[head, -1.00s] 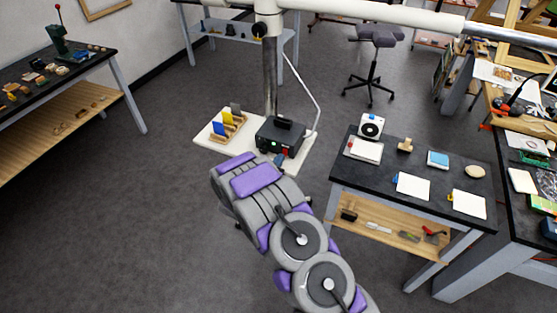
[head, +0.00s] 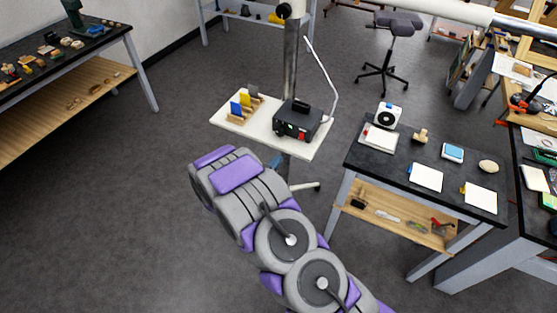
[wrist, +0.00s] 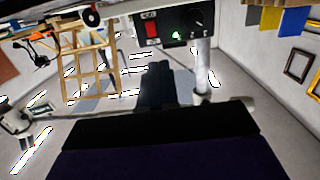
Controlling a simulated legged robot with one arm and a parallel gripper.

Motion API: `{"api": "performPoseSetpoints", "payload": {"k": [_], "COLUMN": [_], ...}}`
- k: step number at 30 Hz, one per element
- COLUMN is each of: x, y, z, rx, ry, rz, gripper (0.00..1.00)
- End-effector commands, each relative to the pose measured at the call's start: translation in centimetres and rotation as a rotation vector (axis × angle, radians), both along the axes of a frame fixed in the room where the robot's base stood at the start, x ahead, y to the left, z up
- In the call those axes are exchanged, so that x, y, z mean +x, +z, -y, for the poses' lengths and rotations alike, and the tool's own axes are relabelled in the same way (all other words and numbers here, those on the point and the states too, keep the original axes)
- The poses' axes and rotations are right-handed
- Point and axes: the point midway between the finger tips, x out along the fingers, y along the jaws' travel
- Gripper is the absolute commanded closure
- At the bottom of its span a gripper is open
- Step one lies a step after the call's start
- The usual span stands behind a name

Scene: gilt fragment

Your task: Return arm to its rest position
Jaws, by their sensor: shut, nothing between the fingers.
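My arm, grey with purple pads, is folded in the lower middle of the head view. Its bulk hides my gripper there. In the wrist view the dark shape of my gripper (wrist: 158,68) points ahead from the broad black and dark purple part along the bottom. It is shut and empty. Its tips appear below the black control box with a red switch and green light (wrist: 172,24). In the head view that control box (head: 303,121) stands on a small white shelf (head: 268,141), just beyond my arm; I cannot tell the exact gap.
A black-topped table (head: 440,203) with cards and small items stands to the right. A workbench (head: 85,48) is at the left. A metal pole (head: 290,58) rises behind the shelf. A stool (head: 386,65) stands farther back. Grey floor (head: 110,225) is clear at lower left.

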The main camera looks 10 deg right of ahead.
Motion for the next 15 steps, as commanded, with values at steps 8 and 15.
{"api": "performPoseSetpoints", "payload": {"k": [8,15], "x": [0.0,0.5], "y": [0.1,0.1], "z": [0.8,-0.3], "rx": [0.007,0.045], "ry": [-0.001,0.011], "rz": [0.000,-0.024], "gripper": [1.00,1.00]}}
